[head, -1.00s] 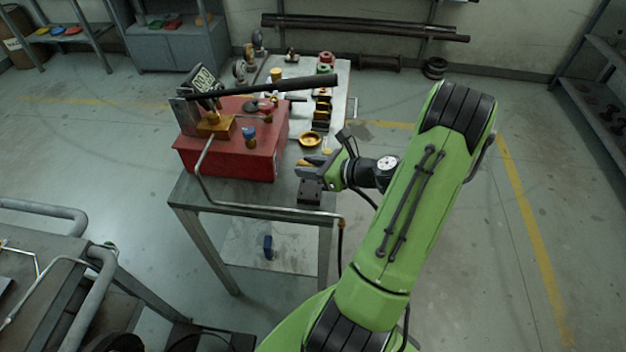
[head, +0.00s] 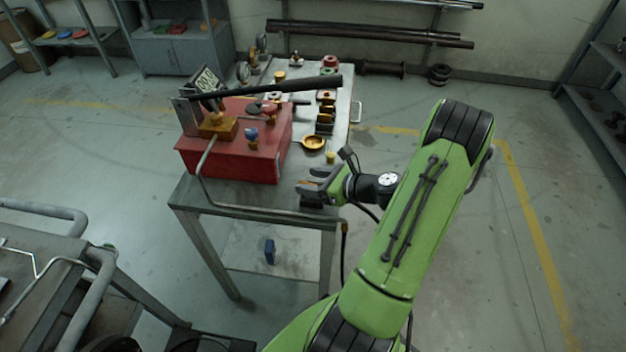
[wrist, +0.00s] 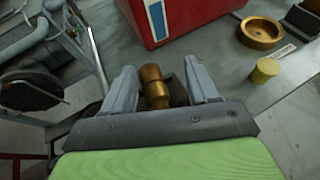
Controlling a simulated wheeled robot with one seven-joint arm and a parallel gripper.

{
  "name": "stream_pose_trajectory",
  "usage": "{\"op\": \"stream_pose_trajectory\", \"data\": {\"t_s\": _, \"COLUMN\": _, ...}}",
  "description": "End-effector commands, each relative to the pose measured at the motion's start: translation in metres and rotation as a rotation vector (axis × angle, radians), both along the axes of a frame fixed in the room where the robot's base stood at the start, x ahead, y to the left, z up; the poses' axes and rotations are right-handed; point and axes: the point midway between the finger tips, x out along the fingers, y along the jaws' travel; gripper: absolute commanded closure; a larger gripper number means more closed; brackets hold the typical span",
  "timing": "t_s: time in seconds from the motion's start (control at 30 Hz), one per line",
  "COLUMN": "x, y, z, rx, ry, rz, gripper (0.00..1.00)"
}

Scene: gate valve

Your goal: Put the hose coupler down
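The brass hose coupler (wrist: 153,80) is between the two grey fingers of my gripper (wrist: 160,84) in the wrist view. A gap shows between it and the right finger, and it looks close to the left finger. My gripper (head: 318,184) is open, low over the near right corner of the steel table (head: 240,200). In the head view the fingers mostly hide the coupler. A dark block (wrist: 178,92) shows beside and beneath the coupler, partly hidden; I cannot tell exactly how the coupler rests on it.
A red box (head: 230,160) with a valve and a long black bar (head: 290,88) stands left of my gripper. A brass ring (head: 313,143) and a yellow cylinder (head: 330,157) are just beyond it. A bent pipe (head: 260,214) runs along the table's front edge.

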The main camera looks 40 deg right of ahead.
Motion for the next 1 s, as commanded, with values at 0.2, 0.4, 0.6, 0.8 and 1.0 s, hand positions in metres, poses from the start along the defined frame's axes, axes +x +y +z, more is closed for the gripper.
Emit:
{"op": "stream_pose_trajectory", "data": {"t_s": 0.2, "x": 0.000, "y": 0.000, "z": 0.002, "rx": -0.001, "ry": 0.000, "rz": -0.001, "gripper": 0.41}}
{"op": "stream_pose_trajectory", "data": {"t_s": 0.4, "x": -0.024, "y": -0.008, "z": 0.023, "rx": 0.001, "ry": 0.002, "rz": -0.008, "gripper": 0.41}}
{"op": "stream_pose_trajectory", "data": {"t_s": 0.6, "x": -0.073, "y": -0.022, "z": 0.045, "rx": -0.001, "ry": 0.001, "rz": -0.007, "gripper": 0.41}}
{"op": "stream_pose_trajectory", "data": {"t_s": 0.8, "x": -0.103, "y": -0.028, "z": 0.057, "rx": 0.000, "ry": 0.000, "rz": -0.002, "gripper": 0.41}}
{"op": "stream_pose_trajectory", "data": {"t_s": 1.0, "x": -0.107, "y": -0.029, "z": 0.057, "rx": -0.003, "ry": 0.000, "rz": 0.002, "gripper": 0.41}}
